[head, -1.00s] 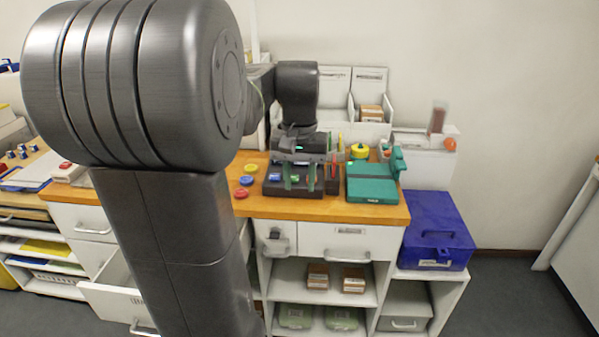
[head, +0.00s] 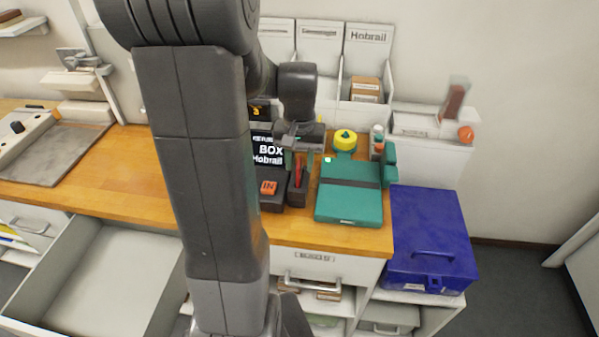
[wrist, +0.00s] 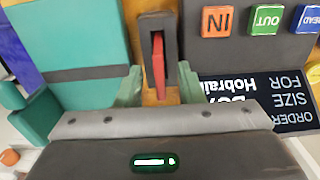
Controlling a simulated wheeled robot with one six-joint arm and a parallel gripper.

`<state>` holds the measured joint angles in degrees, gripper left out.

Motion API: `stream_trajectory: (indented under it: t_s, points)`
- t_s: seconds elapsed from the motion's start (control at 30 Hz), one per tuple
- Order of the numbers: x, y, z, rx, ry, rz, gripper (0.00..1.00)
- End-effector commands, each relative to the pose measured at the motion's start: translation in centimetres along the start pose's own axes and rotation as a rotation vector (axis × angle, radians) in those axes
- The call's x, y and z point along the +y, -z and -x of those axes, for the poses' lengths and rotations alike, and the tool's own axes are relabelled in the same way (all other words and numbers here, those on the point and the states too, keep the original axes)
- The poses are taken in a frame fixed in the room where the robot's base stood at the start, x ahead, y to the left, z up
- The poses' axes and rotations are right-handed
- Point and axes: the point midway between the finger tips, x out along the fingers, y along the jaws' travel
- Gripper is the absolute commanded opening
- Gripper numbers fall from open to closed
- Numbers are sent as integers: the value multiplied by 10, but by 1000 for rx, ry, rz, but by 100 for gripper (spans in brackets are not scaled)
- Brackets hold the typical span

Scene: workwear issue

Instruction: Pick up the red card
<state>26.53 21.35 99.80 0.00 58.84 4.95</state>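The red card (head: 298,173) stands upright in a narrow dark holder (head: 298,193) on the wooden counter. In the wrist view the red card (wrist: 158,62) rises out of the slot of the dark holder (wrist: 158,24). My gripper (head: 300,161) is above the holder, pointing down. In the wrist view my gripper (wrist: 160,70) is open, with one pale green finger on each side of the card. Gaps show between the card and both fingers.
A teal box (head: 348,206) with a dark band is close to the holder on the right. On the left are a dark panel with an orange IN button (head: 268,188) and a display (head: 266,150). A blue case (head: 432,235) stands right of the counter. An open drawer (head: 95,265) juts out.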

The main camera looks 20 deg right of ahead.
Motion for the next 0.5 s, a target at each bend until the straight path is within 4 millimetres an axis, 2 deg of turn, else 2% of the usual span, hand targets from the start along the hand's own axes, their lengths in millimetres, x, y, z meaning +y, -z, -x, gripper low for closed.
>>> stream_trajectory:
  t_s: [0.1,0.3,0.5]
  points:
    - [0,0,-7,-1,0,0,35]
    - [0,0,-8,0,0,-1,35]
    - [0,0,-8,0,0,-1,0]
